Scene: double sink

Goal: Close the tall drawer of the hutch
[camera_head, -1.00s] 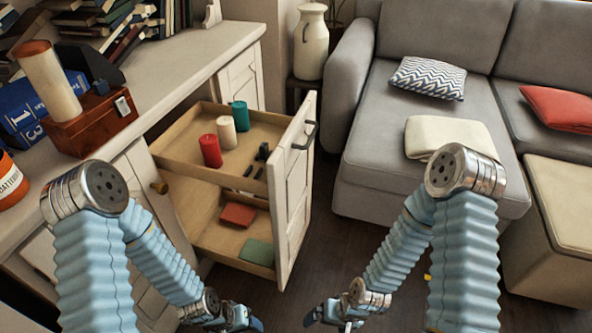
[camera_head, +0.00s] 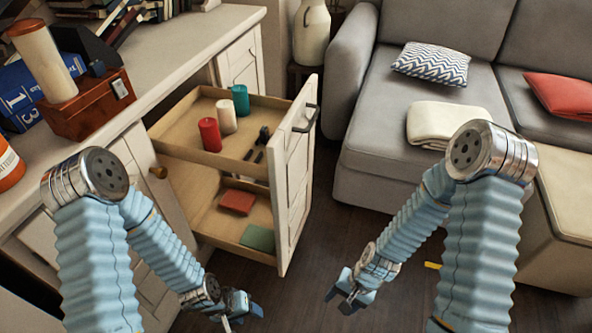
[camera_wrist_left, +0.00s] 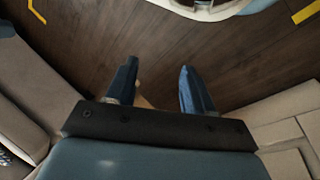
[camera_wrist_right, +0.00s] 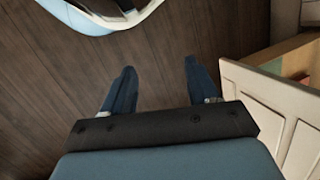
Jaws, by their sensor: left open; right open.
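The tall drawer of the hutch (camera_head: 298,180) stands pulled out, its white front panel facing right with a dark handle (camera_head: 307,119) near the top. Its upper tray (camera_head: 183,140) holds a red, a cream and a teal candle and small dark items. Its lower tray (camera_head: 215,225) holds a red and a green flat item. My left gripper (camera_head: 240,312) is open and empty, low in front of the drawer's near side. My right gripper (camera_head: 346,299) is open and empty, to the right of the drawer front and apart from it. The drawer front also shows in the right wrist view (camera_wrist_right: 275,110).
The white hutch (camera_head: 170,75) fills the left, with books, a wooden box (camera_head: 90,107) and a candle on top. A grey sofa (camera_head: 375,165) and an ottoman (camera_head: 565,205) stand at the right. Dark floor (camera_head: 325,230) is clear between drawer and sofa.

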